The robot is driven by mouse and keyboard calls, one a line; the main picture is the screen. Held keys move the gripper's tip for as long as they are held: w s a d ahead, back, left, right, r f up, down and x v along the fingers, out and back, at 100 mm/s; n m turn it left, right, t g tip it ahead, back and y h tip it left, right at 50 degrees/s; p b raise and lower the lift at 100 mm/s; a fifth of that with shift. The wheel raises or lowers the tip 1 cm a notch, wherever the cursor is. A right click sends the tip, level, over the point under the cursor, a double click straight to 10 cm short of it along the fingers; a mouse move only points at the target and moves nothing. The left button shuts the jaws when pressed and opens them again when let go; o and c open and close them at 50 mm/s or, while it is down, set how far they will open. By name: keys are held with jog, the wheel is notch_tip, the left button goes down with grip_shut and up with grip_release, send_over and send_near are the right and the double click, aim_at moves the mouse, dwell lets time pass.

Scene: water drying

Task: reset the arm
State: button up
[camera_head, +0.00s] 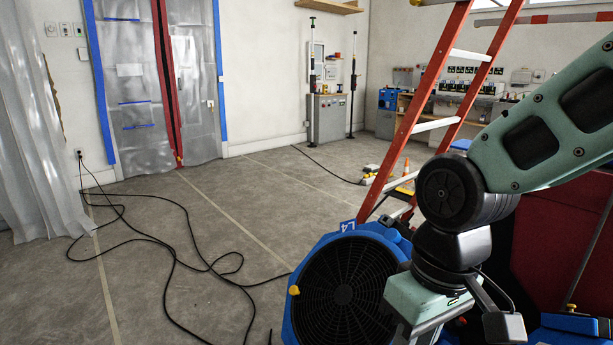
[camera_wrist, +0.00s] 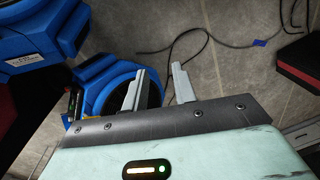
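My arm reaches in from the right in the camera_head view and bends down at a dark round joint. The wrist hangs over the blue fan (camera_head: 343,290) near the bottom edge, and the fingers cannot be made out there. In the camera_wrist view my gripper (camera_wrist: 158,72) has its two grey fingers apart, with nothing between them. Blue housings (camera_wrist: 112,82) lie beyond and to the left of the fingers. I cannot tell the exact gap between the fingers and these housings.
A red stepladder (camera_head: 418,95) stands close behind my arm. A black cable (camera_head: 172,235) loops over the floor at left and also shows in the camera_wrist view (camera_wrist: 208,35). The floor (camera_head: 230,215) is open towards the plastic-covered doorway (camera_head: 130,85). A dark red object (camera_head: 555,245) is at right.

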jog(key=s+d+n+p, duration=0.1)
jog(key=s+n+p, duration=0.1)
jog(key=s, duration=0.6)
notch_tip(320, 180, up, 23)
jog(key=p, duration=2.2)
jog(key=shift+f+h, duration=0.15)
jog(key=shift+h, duration=0.15)
